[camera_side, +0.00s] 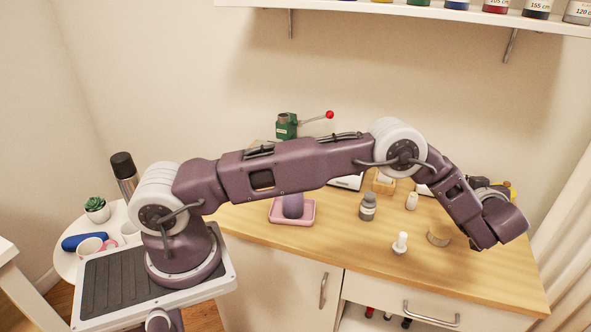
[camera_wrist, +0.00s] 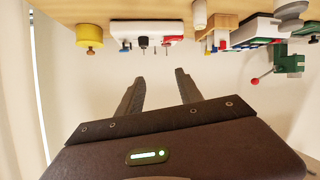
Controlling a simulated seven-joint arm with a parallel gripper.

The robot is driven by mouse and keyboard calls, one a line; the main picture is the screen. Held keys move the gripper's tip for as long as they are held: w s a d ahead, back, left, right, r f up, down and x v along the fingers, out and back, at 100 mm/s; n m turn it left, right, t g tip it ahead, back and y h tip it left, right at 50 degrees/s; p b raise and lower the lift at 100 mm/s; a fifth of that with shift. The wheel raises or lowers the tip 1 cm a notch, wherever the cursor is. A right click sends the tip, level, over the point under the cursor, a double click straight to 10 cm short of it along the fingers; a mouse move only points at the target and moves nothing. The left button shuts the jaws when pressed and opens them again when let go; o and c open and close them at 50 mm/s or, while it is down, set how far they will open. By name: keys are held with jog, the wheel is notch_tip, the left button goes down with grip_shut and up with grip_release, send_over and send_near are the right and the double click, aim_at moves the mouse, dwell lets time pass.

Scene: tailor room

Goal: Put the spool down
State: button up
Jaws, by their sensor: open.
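A purple cylinder (camera_side: 293,206), which looks like a thread spool, stands upright on a pink square tray (camera_side: 277,217) in the side view. My arm crosses in front of its top. I cannot tell for sure that it is the spool meant; a grey stepped piece (camera_side: 367,207) and a small white piece (camera_side: 400,243) also stand upright on the table. My gripper (camera_wrist: 157,85) is open in the wrist view, with nothing between its fingers. It is at the right end of the table, well away from the purple cylinder; the side view does not show the fingers clearly.
The wooden table (camera_side: 330,248) has free room at its front. A green device with a red-knobbed lever (camera_side: 287,125) stands at the back. A yellow item (camera_wrist: 88,35) is beyond my fingers. A shelf (camera_side: 420,12) hangs above.

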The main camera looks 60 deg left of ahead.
jog(key=w+d+r+m+t+h, duration=0.2)
jog(key=d+r+t+h, duration=0.1)
jog(key=r, duration=0.7)
jog(key=w+d+r+m+t+h, duration=0.2)
jog(key=d+r+h, duration=0.1)
jog(key=r, duration=0.7)
jog(key=s+d+r+m+h, duration=0.4)
jog(key=s+r+m+h, duration=0.15)
jog(key=s+r, duration=0.6)
jog(key=s+a+m+g+h, duration=0.2)
jog(key=s+a+m+g, duration=0.1)
jog(key=s, duration=1.6)
jog(key=s+a+f+g+y, duration=0.1)
jog(key=s+a+f, duration=0.1)
jog(key=s+f, duration=0.2)
jog(key=s+a+f+g+y, duration=0.1)
jog(key=s+a+f+g, duration=0.1)
jog(key=s, duration=0.8)
jog(key=s+a+f+g+y, duration=0.1)
jog(key=s+a+f, duration=0.2)
jog(key=s+f, duration=0.3)
jog(key=shift+s+a+f+g, duration=0.2)
jog(key=shift+s+a+g, duration=0.1)
jog(key=shift+s, duration=0.75)
